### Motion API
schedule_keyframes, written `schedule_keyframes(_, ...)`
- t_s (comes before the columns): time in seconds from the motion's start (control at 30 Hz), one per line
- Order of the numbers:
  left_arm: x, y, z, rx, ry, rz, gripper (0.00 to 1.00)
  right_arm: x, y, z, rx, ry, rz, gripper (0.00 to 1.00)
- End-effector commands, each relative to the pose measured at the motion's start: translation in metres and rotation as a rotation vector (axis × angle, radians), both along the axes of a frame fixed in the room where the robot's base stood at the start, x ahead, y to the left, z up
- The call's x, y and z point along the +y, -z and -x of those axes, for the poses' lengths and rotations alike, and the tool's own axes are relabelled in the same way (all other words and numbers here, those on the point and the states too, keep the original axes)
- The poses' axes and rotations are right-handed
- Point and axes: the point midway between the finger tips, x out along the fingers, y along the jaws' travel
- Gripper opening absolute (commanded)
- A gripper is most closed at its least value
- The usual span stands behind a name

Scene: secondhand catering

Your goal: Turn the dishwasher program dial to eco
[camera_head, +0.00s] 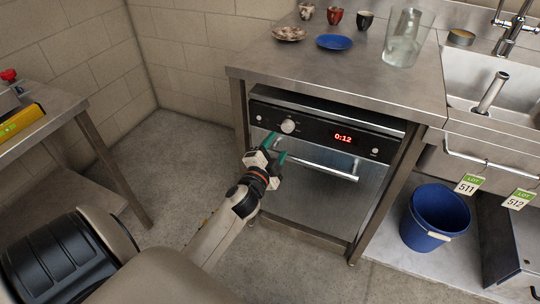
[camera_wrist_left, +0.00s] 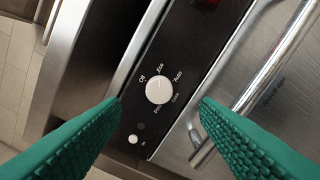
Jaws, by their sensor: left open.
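The dishwasher (camera_head: 305,205) stands under a steel counter, with a black control panel and a red display (camera_head: 343,138) reading 0:12. Its round, pale program dial (camera_head: 288,126) is at the panel's left part. In the left wrist view the dial (camera_wrist_left: 159,90) has small labels around it, including Off, Eco and Auto; I cannot tell clearly which one it points at. My left gripper (camera_head: 277,148) is open and empty, just in front of and below the dial. In the wrist view its teal fingers (camera_wrist_left: 160,101) stand either side of the dial, apart from it. My right gripper is not in view.
The door's bar handle (camera_head: 325,170) sticks out just right of my left fingers. Cups, plates and a glass jar (camera_head: 403,45) stand on the counter (camera_head: 270,67). A sink (camera_head: 510,85) and blue bucket (camera_head: 435,217) are at right. A steel table (camera_head: 62,105) is at left.

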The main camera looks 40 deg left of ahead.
Motion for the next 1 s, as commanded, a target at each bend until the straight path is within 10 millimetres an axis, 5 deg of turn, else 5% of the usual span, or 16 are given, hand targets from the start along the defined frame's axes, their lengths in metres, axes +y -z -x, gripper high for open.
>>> schedule_keyframes(0.3,-0.009,0.000,0.039,0.001,-0.002,-0.002,0.56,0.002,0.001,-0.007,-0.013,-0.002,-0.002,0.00)
schedule_keyframes(0.87,-0.009,0.000,0.040,0.000,-0.001,-0.002,0.56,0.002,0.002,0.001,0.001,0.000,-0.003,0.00)
schedule_keyframes(1.0,-0.011,0.018,0.041,0.038,-0.005,0.037,0.56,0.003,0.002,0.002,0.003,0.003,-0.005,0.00)
